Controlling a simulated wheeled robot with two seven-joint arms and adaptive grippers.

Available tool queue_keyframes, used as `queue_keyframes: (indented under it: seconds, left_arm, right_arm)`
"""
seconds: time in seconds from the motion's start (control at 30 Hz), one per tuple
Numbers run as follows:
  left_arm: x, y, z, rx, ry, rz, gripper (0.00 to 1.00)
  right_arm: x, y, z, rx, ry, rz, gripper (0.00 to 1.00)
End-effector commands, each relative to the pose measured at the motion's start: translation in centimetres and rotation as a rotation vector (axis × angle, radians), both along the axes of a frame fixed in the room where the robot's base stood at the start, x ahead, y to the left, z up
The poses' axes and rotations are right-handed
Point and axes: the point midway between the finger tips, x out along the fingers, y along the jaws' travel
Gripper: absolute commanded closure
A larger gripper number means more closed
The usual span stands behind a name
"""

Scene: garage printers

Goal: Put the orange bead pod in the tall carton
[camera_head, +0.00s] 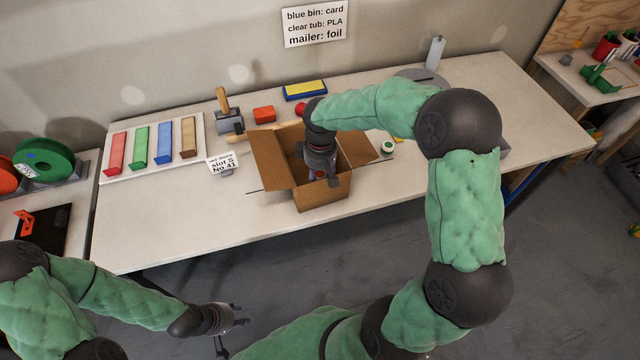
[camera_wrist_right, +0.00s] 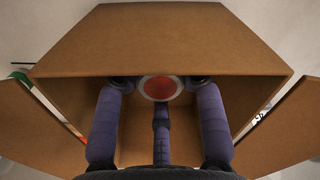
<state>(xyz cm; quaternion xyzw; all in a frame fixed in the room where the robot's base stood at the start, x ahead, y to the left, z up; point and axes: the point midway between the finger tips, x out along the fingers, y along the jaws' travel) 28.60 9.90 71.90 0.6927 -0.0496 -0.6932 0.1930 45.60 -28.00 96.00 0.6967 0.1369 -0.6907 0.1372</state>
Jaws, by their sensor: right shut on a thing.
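The open brown carton (camera_head: 322,197) stands on the long table with its flaps spread out. My right gripper (camera_head: 322,178) points down into the carton's mouth. In the right wrist view its fingers (camera_wrist_right: 160,84) are closed around the orange bead pod (camera_wrist_right: 161,89), which shows as a round orange-red face with a pale rim. The carton's brown wall (camera_wrist_right: 165,40) and side flaps surround the fingers there. The pod's underside and its height above the carton floor are hidden. My left gripper (camera_head: 229,332) is open and empty, low in front of the table.
A white rack (camera_head: 150,165) with red, green, blue and tan strips lies left of the carton, with a small sign (camera_head: 223,163) beside it. The table's front left is clear.

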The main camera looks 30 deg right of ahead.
Motion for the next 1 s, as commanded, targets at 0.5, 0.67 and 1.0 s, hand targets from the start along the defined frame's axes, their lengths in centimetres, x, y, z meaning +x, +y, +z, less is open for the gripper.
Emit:
queue_keyframes:
  seconds: [0.5, 0.67, 1.0]
  left_arm:
    - [0.0, 0.0, -1.1, 0.0, 0.0, 0.0, 0.6]
    - [0.0, 0.0, -1.3, 0.0, 0.0, 0.0, 0.6]
    - [0.0, 0.0, -1.8, 0.0, 0.0, 0.0, 0.6]
  right_arm:
    - [0.0, 0.0, -4.1, 0.0, 0.001, 0.0, 0.93]
    - [0.0, 0.0, -4.5, 0.001, 0.001, 0.0, 0.93]
    - [-0.1, 0.1, -5.6, 0.001, 0.004, 0.001, 0.93]
